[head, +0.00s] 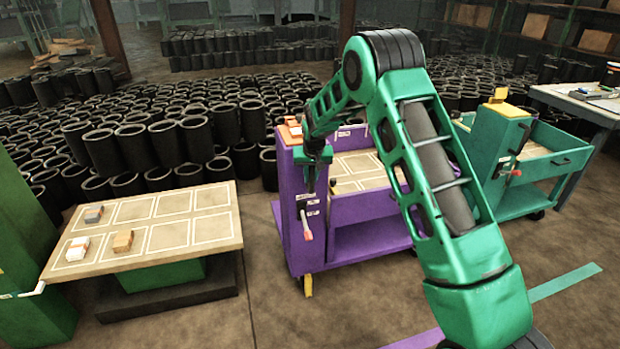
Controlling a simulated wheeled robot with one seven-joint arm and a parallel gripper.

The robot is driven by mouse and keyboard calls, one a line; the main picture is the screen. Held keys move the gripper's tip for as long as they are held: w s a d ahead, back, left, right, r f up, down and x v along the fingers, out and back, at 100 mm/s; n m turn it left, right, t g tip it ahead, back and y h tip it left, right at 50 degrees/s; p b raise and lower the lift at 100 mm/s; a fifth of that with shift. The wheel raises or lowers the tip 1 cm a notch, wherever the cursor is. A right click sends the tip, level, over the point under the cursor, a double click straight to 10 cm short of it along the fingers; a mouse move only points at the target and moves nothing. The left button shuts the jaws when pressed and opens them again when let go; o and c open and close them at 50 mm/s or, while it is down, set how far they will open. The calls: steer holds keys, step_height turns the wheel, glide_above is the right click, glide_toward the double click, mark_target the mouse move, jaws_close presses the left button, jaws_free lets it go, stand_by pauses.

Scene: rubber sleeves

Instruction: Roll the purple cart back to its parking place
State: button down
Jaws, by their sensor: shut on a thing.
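The purple cart (365,240) stands upright on the floor in the middle of the head view. It has a tall end post, a tray top with marked squares, and a lower shelf. My gripper (312,178) comes down at the cart's left end post and is shut on the cart there; the exact gripped part is small and partly hidden. A red-tipped lever (307,232) is on the post, and a yellow piece (308,285) is at its foot. My green arm hides the cart's right part. A purple floor strip (412,341) shows at the bottom, partly behind my arm.
A green cart (530,190) stands close to the right, with a green floor strip (565,282) in front of it. A board table (150,225) with small blocks is at left. Black rubber sleeves (170,142) crowd the floor behind. The front floor is clear.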

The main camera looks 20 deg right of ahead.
steer(key=shift+w+d+r, duration=0.15)
steer(key=shift+w+d, duration=0.05)
steer(key=shift+w, duration=0.1)
steer(key=c, duration=1.7)
jaws_free()
steer(key=shift+w, duration=0.1)
steer(key=shift+o, duration=0.3)
steer(key=shift+a, duration=0.2)
steer(key=shift+a, duration=0.15)
steer(key=shift+s, duration=0.2)
steer(key=shift+s+r, duration=0.1)
steer(key=v, duration=1)
steer(key=shift+r, duration=0.1)
